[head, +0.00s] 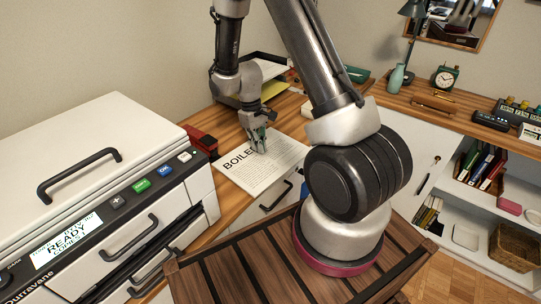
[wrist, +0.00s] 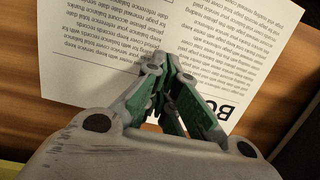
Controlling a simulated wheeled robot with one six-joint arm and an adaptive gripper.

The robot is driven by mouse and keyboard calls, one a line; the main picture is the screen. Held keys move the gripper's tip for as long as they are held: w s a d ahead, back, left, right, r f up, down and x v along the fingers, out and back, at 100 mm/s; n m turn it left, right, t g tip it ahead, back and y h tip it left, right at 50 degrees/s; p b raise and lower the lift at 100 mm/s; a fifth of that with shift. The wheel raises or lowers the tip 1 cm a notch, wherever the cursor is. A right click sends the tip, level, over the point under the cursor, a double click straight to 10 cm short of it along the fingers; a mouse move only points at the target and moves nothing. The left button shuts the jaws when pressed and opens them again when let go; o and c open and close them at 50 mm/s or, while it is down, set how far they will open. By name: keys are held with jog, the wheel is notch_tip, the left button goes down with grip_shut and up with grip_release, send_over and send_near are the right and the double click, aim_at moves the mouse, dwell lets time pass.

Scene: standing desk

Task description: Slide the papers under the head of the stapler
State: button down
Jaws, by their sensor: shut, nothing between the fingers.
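The papers (head: 270,172) lie flat on the wooden desk, a white printed sheet on top with a large heading starting "BOILE". They also fill much of the wrist view (wrist: 90,45). The red stapler (head: 201,139) sits on the desk beside the printer, close to the papers' left corner. I cannot tell whether that corner is under its head. My gripper (head: 260,148) points down over the papers near the heading, fingers shut with nothing between them. The fingertips show over the print in the wrist view (wrist: 165,62); I cannot tell whether they touch the sheet.
A large white printer (head: 90,150) stands left of the stapler. A paper tray (head: 268,68) and a yellow sheet (head: 272,91) are behind my gripper. A green clock (head: 445,78), a vase (head: 397,78) and a lamp stand far right. The papers' near edge is close to the desk edge.

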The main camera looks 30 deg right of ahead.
aim_at(273, 162)
jog(key=s, duration=0.2)
jog(key=s+d, duration=0.1)
jog(key=s+f, duration=0.1)
jog(key=s, duration=0.1)
jog(key=shift+s+d, duration=0.35)
jog(key=shift+d, duration=0.05)
jog(key=shift+s+f, duration=0.1)
jog(key=shift+f, duration=0.2)
jog(key=w, duration=0.2)
jog(key=w+a, duration=0.1)
jog(key=w, duration=0.1)
jog(key=w+a, duration=0.1)
jog(key=w, duration=0.1)
jog(key=shift+w+r, duration=0.1)
